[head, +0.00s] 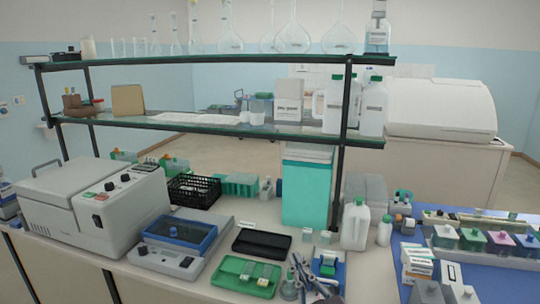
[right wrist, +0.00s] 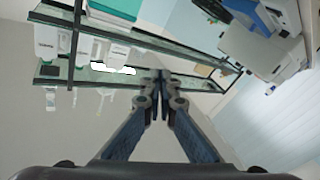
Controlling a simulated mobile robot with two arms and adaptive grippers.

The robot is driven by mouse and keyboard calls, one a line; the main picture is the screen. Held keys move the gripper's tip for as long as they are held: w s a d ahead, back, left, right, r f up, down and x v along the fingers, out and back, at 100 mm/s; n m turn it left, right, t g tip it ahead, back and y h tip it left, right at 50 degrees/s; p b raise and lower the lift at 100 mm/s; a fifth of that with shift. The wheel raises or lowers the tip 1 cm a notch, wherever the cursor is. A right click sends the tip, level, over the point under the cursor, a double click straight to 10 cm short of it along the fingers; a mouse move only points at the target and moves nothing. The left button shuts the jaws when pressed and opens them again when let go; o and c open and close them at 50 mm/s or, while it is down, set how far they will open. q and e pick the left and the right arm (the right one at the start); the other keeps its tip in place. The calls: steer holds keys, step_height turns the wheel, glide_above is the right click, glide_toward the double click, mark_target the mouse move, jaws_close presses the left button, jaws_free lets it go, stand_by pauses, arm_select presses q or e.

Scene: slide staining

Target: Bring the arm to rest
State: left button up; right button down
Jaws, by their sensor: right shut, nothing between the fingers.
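My right gripper (head: 300,268) shows at the bottom middle of the head view, above the front part of the bench. In the right wrist view its two fingers (right wrist: 160,82) meet at the tips, with nothing between them. That view is tilted, with the shelf and the wall behind the fingers. My left gripper is in neither view.
Close to the gripper are a green tray (head: 233,285) with small items and a black tray (head: 261,244). White bottles (head: 355,226) stand to the right. A glass shelf (head: 200,125) spans above the bench, and a blue mat (head: 500,272) lies right.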

steer(key=s+d+f+m+g+h, duration=0.3)
steer(key=s+d+f+g, duration=0.25)
steer(key=s+f, duration=0.4)
steer(key=s+d+f+m+g+h, duration=0.2)
steer(key=s+d+f+g, duration=0.35)
steer(key=f, duration=0.75)
steer(key=s+d+f+g, duration=0.2)
steer(key=s+f, duration=0.1)
steer(key=s, duration=0.5)
steer(key=s+d+f+g, duration=0.15)
steer(key=s+f, duration=0.25)
steer(key=s, duration=0.4)
step_height(320, 180, down, 27)
steer(key=s+g, duration=0.2)
steer(key=s, duration=0.1)
steer(key=s+d+f+b, duration=0.1)
steer(key=s+d+f, duration=0.2)
steer(key=s+f, duration=1.2)
steer(key=shift+s+f+g+b, duration=0.35)
steer(key=shift+s+g, duration=0.1)
steer(key=shift+s, duration=0.15)
